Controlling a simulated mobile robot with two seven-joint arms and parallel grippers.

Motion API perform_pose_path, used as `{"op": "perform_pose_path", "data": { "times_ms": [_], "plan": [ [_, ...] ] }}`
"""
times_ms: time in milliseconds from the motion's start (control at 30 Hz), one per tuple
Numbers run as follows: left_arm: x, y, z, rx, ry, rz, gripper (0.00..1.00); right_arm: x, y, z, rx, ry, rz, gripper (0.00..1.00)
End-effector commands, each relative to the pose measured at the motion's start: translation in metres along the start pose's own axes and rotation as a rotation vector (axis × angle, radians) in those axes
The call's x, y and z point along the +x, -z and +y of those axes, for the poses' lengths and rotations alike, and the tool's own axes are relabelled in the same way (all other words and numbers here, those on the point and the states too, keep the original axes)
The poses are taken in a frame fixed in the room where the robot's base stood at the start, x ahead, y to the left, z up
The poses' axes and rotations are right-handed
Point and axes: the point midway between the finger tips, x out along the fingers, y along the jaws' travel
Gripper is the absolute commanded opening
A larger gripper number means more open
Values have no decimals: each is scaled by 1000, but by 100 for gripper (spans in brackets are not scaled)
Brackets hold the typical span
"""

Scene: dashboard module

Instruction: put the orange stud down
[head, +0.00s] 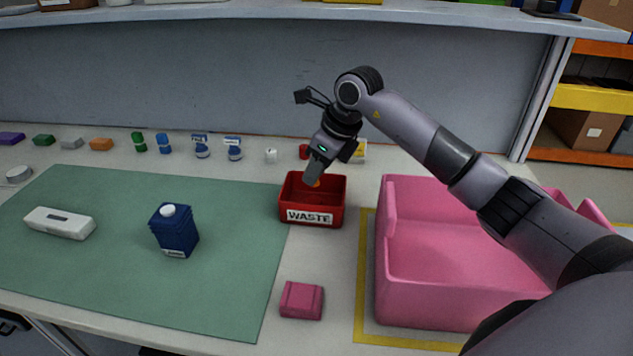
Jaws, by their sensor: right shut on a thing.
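The orange stud (316,183) shows as a small orange spot at the tip of my right gripper (313,178). My right gripper is shut on it, pointing down over the red bin labelled WASTE (312,217). The stud is mostly hidden by the fingers. It appears at or just above the level of the bin's rim; I cannot tell whether it touches anything. My left gripper is not in view.
A pink crate (440,306) stands right of the bin, under my right arm. A pink block (301,300) lies in front. A blue container (174,232) and a white device (59,223) are on the green mat (110,270). Several small items line the back.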

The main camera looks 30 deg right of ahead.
Motion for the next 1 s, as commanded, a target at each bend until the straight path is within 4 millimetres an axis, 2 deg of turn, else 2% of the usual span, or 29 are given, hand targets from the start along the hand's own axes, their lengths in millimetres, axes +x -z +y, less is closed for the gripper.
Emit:
{"op": "perform_pose_path", "data": {
  "times_ms": [200, 767, 800, 833, 867, 1000],
  "plan": [
    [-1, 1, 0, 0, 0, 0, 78, 30, 13, 1, 1, -3, 3, 0],
    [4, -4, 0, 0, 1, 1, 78, 41, 18, 0, 0, 0, 3, 0],
    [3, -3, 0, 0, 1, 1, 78, 39, 17, 0, 0, 0, 2, 33],
    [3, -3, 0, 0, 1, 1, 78, 39, 17, 0, 0, 0, 2, 43],
    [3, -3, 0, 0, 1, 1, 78, 39, 17, 0, 0, 0, 2, 49],
    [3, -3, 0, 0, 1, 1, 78, 39, 17, 0, 0, 0, 2, 49]
  ]
}}
